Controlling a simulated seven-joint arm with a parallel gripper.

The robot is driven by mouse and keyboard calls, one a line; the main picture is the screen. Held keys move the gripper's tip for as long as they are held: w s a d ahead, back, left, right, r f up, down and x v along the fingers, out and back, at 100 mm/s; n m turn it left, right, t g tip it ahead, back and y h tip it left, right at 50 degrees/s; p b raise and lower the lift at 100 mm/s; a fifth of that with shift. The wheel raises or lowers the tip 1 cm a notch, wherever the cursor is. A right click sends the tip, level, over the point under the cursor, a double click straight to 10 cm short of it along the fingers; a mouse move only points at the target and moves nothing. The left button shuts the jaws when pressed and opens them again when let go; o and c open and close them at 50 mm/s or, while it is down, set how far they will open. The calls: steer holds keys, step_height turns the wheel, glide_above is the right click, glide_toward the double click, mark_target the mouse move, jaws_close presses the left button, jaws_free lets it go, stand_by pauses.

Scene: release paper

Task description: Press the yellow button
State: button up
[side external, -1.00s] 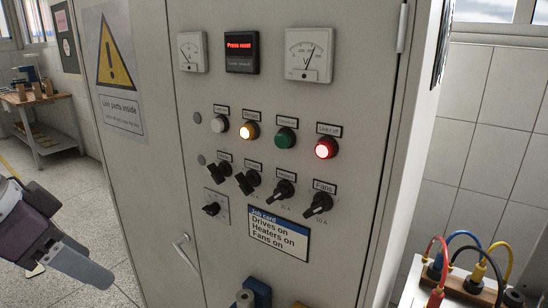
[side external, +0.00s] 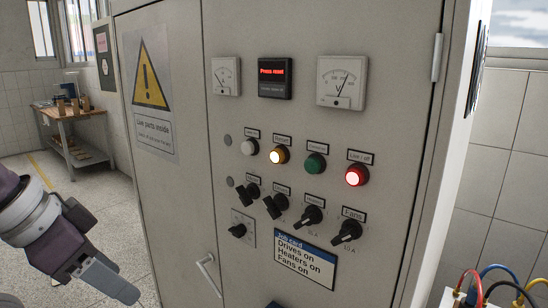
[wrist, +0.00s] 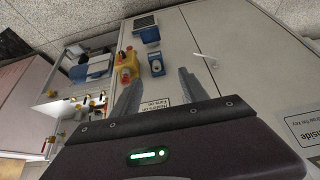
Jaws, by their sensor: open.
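The yellow button (side external: 279,155), lit, sits on the grey cabinet's panel in the upper row of the side external view. A white button (side external: 249,147) is left of it, and a green button (side external: 315,163) and a lit red one (side external: 356,175) are right of it. My gripper (side external: 122,290) is at the lower left, well apart from the button and in front of the left door. In the wrist view my gripper (wrist: 159,78) has its two fingers spread with nothing between them. The yellow button cannot be made out there.
Several black rotary switches (side external: 311,216) project below the buttons. A job card (side external: 305,259) is under them, and a door handle (side external: 208,274) is nearer my gripper. The display (side external: 274,78) reads "Press reset". Coloured cables (side external: 492,280) stand lower right. A yellow box (wrist: 128,66) shows in the wrist view.

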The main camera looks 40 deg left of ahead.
jaws_close()
stand_by(1.3)
steer(key=shift+w, duration=0.1)
